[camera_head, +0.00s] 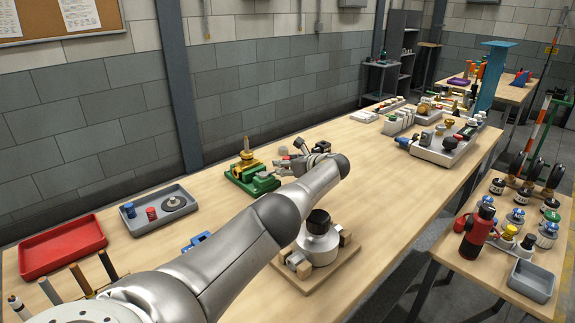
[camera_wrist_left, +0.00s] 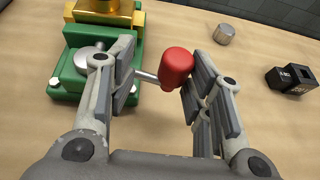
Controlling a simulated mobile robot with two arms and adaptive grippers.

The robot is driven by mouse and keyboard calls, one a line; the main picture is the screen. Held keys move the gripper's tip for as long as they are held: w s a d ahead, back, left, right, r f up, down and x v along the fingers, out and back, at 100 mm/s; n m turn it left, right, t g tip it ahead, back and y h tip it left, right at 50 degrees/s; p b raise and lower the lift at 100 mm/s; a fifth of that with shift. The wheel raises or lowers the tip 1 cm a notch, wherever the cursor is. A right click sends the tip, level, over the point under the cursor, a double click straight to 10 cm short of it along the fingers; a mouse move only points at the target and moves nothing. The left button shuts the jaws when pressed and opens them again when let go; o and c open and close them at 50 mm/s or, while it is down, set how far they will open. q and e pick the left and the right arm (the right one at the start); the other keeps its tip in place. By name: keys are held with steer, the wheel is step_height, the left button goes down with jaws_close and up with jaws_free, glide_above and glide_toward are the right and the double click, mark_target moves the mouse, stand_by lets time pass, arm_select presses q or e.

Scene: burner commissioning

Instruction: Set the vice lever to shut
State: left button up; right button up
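The green vice (camera_head: 250,178) stands on the long wooden bench, with a brass part (camera_head: 246,160) in its jaws. In the left wrist view the green vice (camera_wrist_left: 68,82) is at the upper left. Its lever is a metal rod ending in a red knob (camera_wrist_left: 177,66), pointing right from the vice. My left gripper (camera_head: 290,160) is beside the vice. In the wrist view my left gripper (camera_wrist_left: 162,85) is open, its fingers on either side of the lever's end. The right finger is close to the knob; whether they touch I cannot tell. My right gripper is out of view.
A grey tray (camera_head: 130,222) and a red tray (camera_head: 22,262) lie to the left. A flask-like metal item on a wooden base (camera_head: 345,272) stands nearer me. A small metal cylinder (camera_wrist_left: 224,34) and black blocks (camera_wrist_left: 282,80) lie right of the knob.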

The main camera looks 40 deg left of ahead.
arm_select(q)
steer(key=shift+w+d+r, duration=0.1)
steer(key=shift+w, duration=0.05)
steer(key=shift+w+d+r, duration=0.1)
steer(key=shift+d, duration=0.15)
steer(key=shift+d+r, duration=0.2)
steer(key=shift+d, duration=0.35)
steer(key=v, duration=1)
steer(key=shift+s+d, duration=0.15)
steer(key=shift+s, duration=0.2)
steer(key=shift+c, duration=0.4)
